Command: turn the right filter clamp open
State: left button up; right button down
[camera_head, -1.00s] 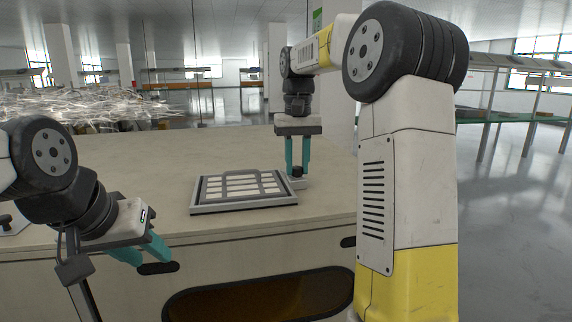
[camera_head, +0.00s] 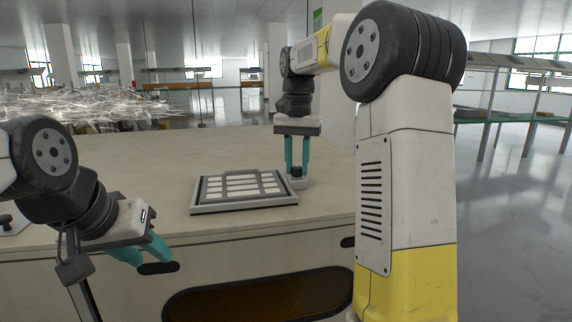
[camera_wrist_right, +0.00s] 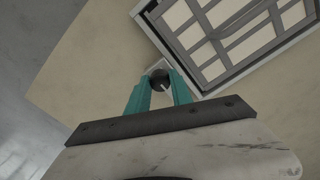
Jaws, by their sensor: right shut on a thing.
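The right filter clamp is a small dark round knob (camera_wrist_right: 160,77) on a light bracket at the right side of the filter frame (camera_head: 205,210). It also shows in the head view (camera_head: 297,171). My right gripper (camera_head: 297,170) points straight down with its teal fingers on either side of the knob, shut on it. The wrist view shows a white mark on the knob's top between the fingertips. The frame lies flat on the bench and holds a grey grid with pale panels. My left gripper (camera_head: 150,254) hangs at the bench's front left, away from the frame; its teal fingers look apart and empty.
The pale bench top (camera_head: 130,165) is clear around the frame. A tangled pile of pale, shiny strands (camera_head: 80,108) lies behind at the left. A light object (camera_head: 12,222) sits at the bench's left edge. Shelving (camera_head: 520,100) stands far right.

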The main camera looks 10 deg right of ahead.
aim_at(297, 167)
jog(key=c, duration=1.1)
grip_release()
jog(key=shift+c, duration=0.2)
jog(key=shift+r, duration=0.1)
notch_tip(297, 167, up, 7)
jog(key=shift+f, duration=0.1)
jog(key=shift+r, duration=0.45)
